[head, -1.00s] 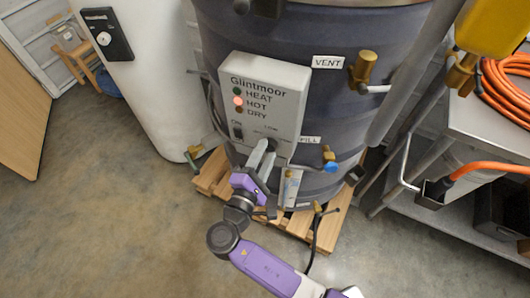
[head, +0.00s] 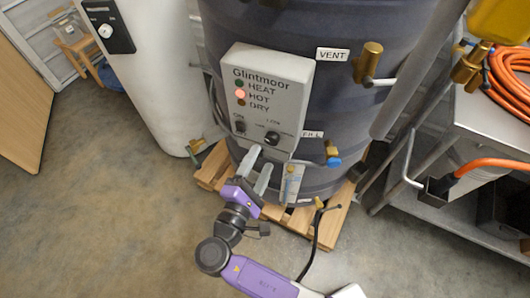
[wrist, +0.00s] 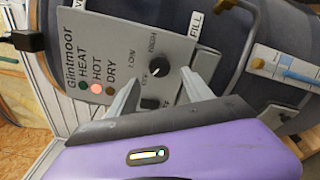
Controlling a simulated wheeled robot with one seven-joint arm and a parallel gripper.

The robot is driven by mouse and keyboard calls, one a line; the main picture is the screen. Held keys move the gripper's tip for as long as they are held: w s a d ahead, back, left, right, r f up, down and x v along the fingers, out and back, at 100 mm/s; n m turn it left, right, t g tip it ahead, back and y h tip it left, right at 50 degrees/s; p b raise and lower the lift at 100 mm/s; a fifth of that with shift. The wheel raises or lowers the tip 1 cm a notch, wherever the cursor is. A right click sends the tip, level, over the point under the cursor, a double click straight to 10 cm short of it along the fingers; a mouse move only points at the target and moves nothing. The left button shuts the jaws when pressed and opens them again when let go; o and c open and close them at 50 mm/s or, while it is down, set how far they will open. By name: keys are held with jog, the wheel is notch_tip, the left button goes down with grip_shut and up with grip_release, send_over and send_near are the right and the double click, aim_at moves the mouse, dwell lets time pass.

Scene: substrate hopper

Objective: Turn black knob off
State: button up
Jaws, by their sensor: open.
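The black knob (head: 272,138) sits low on the right of the grey Glintmoor control box, which is fixed to the dark tank. The wrist view shows the round knob (wrist: 158,69) up close, with small print around it that I cannot fully read. I cannot tell surely which mark it points to. A black rocker switch (head: 240,127) is left of the knob under ON. My gripper (head: 258,166) is open and empty just below the box, apart from the knob. In the wrist view its two fingers spread either side of the knob's region.
The red HOT lamp (head: 240,94) is lit on the control box (head: 290,75). A brass VENT valve (head: 370,62) and blue-handled FILL valve (head: 333,155) stick out at the right. A wooden pallet (head: 213,166) lies under the tank. A metal bench (head: 500,120) stands right.

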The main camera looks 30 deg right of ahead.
jog(key=shift+v, duration=1.5)
